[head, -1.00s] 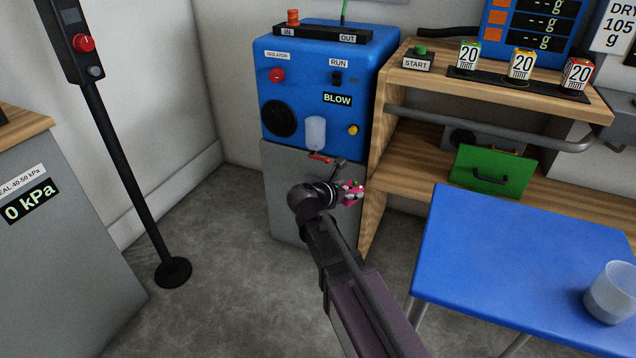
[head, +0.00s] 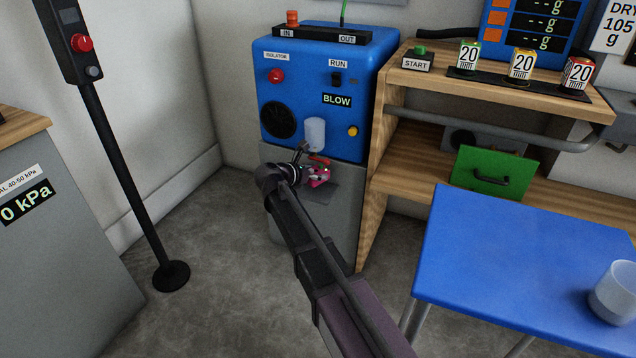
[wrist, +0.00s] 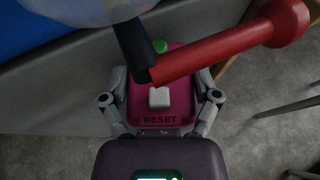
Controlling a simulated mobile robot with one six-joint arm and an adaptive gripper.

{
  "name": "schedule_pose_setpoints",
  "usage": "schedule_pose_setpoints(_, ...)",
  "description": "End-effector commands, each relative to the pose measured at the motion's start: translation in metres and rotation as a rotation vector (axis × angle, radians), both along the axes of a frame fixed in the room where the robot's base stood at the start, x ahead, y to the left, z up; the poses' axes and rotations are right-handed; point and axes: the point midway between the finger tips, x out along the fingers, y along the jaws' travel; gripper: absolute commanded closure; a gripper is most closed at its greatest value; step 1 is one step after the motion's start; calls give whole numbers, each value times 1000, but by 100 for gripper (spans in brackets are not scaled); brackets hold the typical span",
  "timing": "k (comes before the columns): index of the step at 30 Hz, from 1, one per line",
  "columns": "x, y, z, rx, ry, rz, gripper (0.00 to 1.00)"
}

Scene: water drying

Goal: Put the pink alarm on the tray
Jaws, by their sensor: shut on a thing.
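The pink alarm (head: 319,177) is held in my gripper (head: 306,172) in front of the blue machine's grey base. In the wrist view, the pink alarm (wrist: 150,119) has a white button, a green part and the word RESET; my gripper (wrist: 158,112) is shut on its two sides. A red lever crosses in front of the alarm's far part and hides some of it.
The blue machine (head: 350,75) has a clear bowl (head: 315,133) and a red lever (head: 319,159) close above my gripper; the lever (wrist: 235,45) also shows in the wrist view. A blue table (head: 510,255) with a clear cup (head: 614,295) stands right.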

Motion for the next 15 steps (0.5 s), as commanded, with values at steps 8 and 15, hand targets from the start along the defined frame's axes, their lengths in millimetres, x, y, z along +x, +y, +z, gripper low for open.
schedule_pose_setpoints(8,-1,0,-1,0,0,1,76)
schedule_pose_setpoints(15,-1,0,-15,0,0,1,76)
